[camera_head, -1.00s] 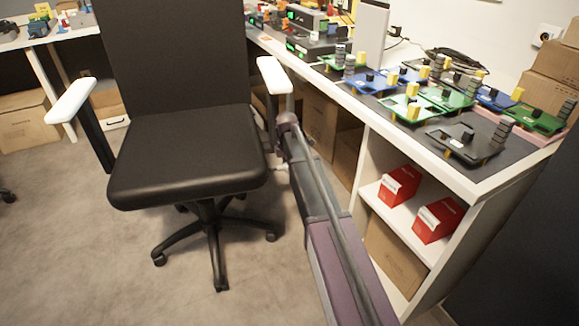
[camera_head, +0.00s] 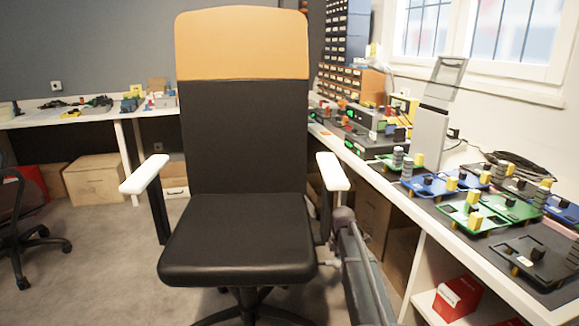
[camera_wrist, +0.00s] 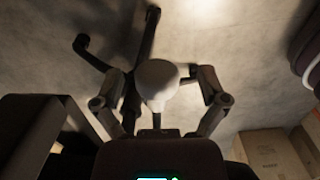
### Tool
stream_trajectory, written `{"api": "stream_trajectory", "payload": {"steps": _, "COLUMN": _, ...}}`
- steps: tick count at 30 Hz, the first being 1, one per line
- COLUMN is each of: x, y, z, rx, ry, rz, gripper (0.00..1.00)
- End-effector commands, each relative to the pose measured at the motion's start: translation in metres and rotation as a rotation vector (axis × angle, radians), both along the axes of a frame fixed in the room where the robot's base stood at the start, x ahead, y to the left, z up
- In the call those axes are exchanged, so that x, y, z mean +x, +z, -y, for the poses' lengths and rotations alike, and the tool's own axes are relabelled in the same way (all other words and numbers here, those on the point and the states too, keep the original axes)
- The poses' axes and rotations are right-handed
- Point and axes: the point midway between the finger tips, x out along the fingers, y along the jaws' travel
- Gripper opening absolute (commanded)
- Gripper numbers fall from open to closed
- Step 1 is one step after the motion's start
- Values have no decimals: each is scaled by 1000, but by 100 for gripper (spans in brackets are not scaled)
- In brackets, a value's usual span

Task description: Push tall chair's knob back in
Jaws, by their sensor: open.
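The tall chair has a black seat (camera_head: 238,240), a black back, an orange headrest (camera_head: 242,42) and white armrests. In the head view my arm reaches up along the right of its seat; the gripper itself is not clearly visible there. In the wrist view my gripper (camera_wrist: 160,84) is open, its two dark fingers spread apart. A pale rounded piece (camera_wrist: 157,76) shows between the fingers. I cannot tell for certain whether it is the chair's knob, or whether the fingers touch it. The chair's dark star base (camera_wrist: 145,40) lies beyond, over the floor.
A white workbench (camera_head: 440,240) with circuit boards and devices runs along the right, close to my arm. A red box (camera_head: 457,298) sits on its shelf. Another chair (camera_head: 25,205) stands at the far left. Cartons (camera_head: 98,180) lie under the back table. Floor is open left of the tall chair.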

Motion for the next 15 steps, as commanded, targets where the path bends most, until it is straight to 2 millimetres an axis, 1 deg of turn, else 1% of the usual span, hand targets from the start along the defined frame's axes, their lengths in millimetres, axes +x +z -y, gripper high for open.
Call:
{"api": "stream_trajectory", "payload": {"steps": 1, "x": -5, "y": 9, "z": 4, "rx": -10, "ry": -31, "rz": 8, "gripper": 93}}
{"api": "stream_trajectory", "payload": {"steps": 3, "x": -11, "y": 17, "z": 11, "rx": -23, "ry": -86, "rz": 24, "gripper": 93}}
{"api": "stream_trajectory", "payload": {"steps": 5, "x": -18, "y": 23, "z": 16, "rx": -33, "ry": -144, "rz": 36, "gripper": 93}}
{"api": "stream_trajectory", "payload": {"steps": 7, "x": -29, "y": 26, "z": 17, "rx": -37, "ry": -216, "rz": 45, "gripper": 93}}
{"api": "stream_trajectory", "payload": {"steps": 11, "x": -57, "y": 30, "z": 11, "rx": -28, "ry": -364, "rz": 48, "gripper": 93}}
{"api": "stream_trajectory", "payload": {"steps": 15, "x": -90, "y": 36, "z": 4, "rx": -13, "ry": -545, "rz": 45, "gripper": 93}}
